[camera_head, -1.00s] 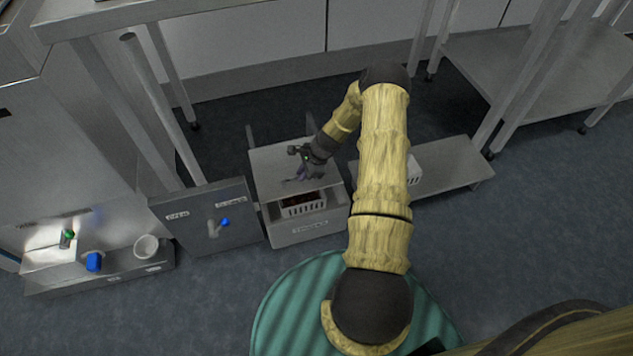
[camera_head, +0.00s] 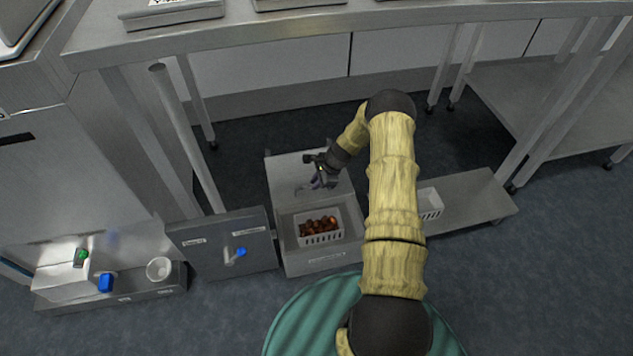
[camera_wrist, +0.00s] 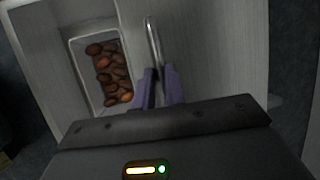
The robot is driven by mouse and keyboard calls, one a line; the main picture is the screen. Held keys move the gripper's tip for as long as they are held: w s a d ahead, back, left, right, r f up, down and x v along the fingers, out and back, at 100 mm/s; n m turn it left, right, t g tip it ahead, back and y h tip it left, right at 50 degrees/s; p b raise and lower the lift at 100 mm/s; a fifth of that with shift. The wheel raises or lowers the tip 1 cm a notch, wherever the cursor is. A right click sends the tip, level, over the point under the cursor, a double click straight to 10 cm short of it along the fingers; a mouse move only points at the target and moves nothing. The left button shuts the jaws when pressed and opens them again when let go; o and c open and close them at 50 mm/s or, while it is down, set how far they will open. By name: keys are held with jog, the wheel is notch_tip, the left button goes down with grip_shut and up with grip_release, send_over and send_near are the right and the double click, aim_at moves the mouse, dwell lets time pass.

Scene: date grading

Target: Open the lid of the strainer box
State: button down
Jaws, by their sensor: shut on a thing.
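The strainer box (camera_head: 325,261) is a grey metal box on the floor under the steel table. Its lid (camera_head: 284,174) is raised and tilted up at the back, so the inside shows. The lid also shows in the wrist view (camera_wrist: 220,45). Inside stands a white slotted basket (camera_head: 322,240) holding several reddish-brown dates (camera_head: 318,225); the basket is also in the wrist view (camera_wrist: 80,70). My gripper (camera_head: 318,181) is at the lid's face. In the wrist view its purple fingers (camera_wrist: 159,84) are shut on the lid's bar handle (camera_wrist: 152,42).
Left of the box stands a grey panel (camera_head: 205,257) with a blue-tipped lever. Further left, a low ledge (camera_head: 130,297) carries a white cup (camera_head: 159,268) and a blue item (camera_head: 105,283). Right, a low shelf (camera_head: 470,198) holds a white basket (camera_head: 430,204). The steel tabletop (camera_head: 300,22) is above.

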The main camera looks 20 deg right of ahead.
jog(key=c, duration=1.5)
grip_release()
jog(key=shift+a, duration=0.1)
jog(key=shift+o, duration=0.2)
jog(key=p+v, duration=0.6)
jog(key=v, duration=1.1)
jog(key=shift+s+d+r, duration=0.15)
jog(key=shift+s+d, duration=0.05)
jog(key=shift+d, duration=0.05)
jog(key=shift+a, duration=0.1)
